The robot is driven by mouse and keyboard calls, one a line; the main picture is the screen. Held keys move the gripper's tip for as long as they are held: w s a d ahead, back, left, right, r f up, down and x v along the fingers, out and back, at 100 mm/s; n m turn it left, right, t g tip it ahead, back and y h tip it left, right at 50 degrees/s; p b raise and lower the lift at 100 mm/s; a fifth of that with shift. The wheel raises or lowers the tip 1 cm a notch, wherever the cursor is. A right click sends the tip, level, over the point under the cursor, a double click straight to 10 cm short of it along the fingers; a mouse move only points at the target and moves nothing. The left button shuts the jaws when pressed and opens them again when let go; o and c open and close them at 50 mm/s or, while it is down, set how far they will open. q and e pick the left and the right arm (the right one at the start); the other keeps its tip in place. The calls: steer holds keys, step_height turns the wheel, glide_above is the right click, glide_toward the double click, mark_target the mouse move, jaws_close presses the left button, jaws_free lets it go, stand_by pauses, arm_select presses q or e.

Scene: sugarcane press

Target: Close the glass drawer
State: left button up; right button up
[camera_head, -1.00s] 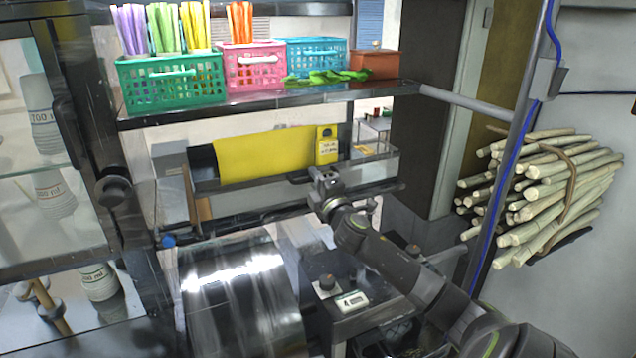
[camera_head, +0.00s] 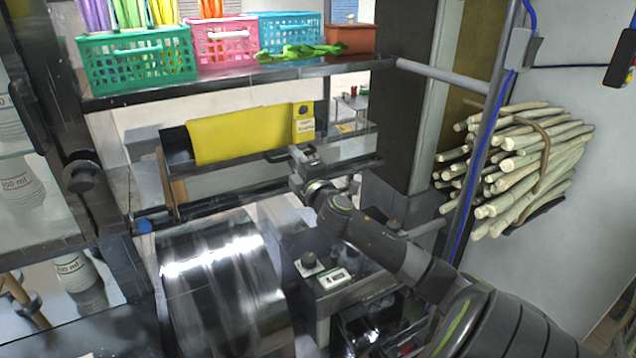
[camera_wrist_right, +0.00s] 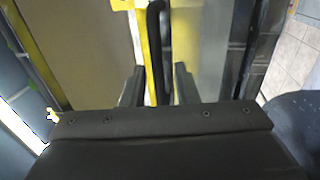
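The drawer (camera_head: 235,184) is a long grey tray with a pale front, set below the shelf in the head view. A yellow cloth (camera_head: 240,135) hangs over it. A black handle (camera_head: 277,155) sits on its front edge; the handle also shows as a dark upright bar in the right wrist view (camera_wrist_right: 157,45). My right gripper (camera_head: 301,156) is at the handle. In the wrist view its fingers (camera_wrist_right: 158,85) are apart, with the handle between them and visible gaps on both sides. My left gripper is out of view.
A shelf (camera_head: 240,75) with coloured baskets hangs above the drawer. A shiny metal drum (camera_head: 215,280) and a control box (camera_head: 335,279) stand below. A glass-door cabinet is at left (camera_head: 30,100). Sugarcane (camera_head: 520,165) hangs on the right wall behind a post.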

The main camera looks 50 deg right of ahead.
steer(key=b+v, duration=0.4)
steer(key=v, duration=1.1)
steer(key=shift+s, duration=0.3)
steer(key=shift+a, duration=0.1)
